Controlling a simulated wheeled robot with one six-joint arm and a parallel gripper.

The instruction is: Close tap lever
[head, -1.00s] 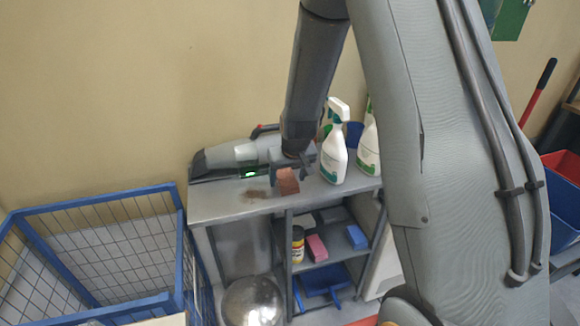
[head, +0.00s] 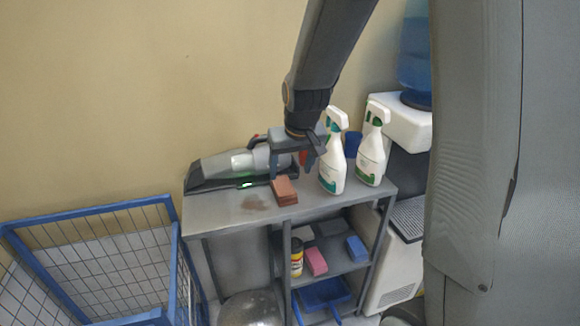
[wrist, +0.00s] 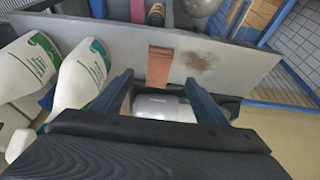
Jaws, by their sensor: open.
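A water dispenser (head: 402,125) with a blue bottle on top stands at the right of the shelf in the head view, partly covered by my arm. I cannot make out a tap lever on it; my arm and a spray bottle hide part of its front. My gripper (head: 293,158) is open and empty over the back of the shelf top, left of the spray bottles and well away from the dispenser. In the wrist view, my gripper's two fingers (wrist: 158,95) stand apart, with a handheld vacuum (wrist: 165,107) showing beyond them.
The grey shelf top (head: 225,215) holds a brown block stack (head: 285,192), the vacuum (head: 235,165) and two white spray bottles (head: 333,165) (head: 372,155). Pink and blue sponges (head: 316,262) (head: 356,248) lie on the shelf below. A blue wire cage (head: 95,210) stands left.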

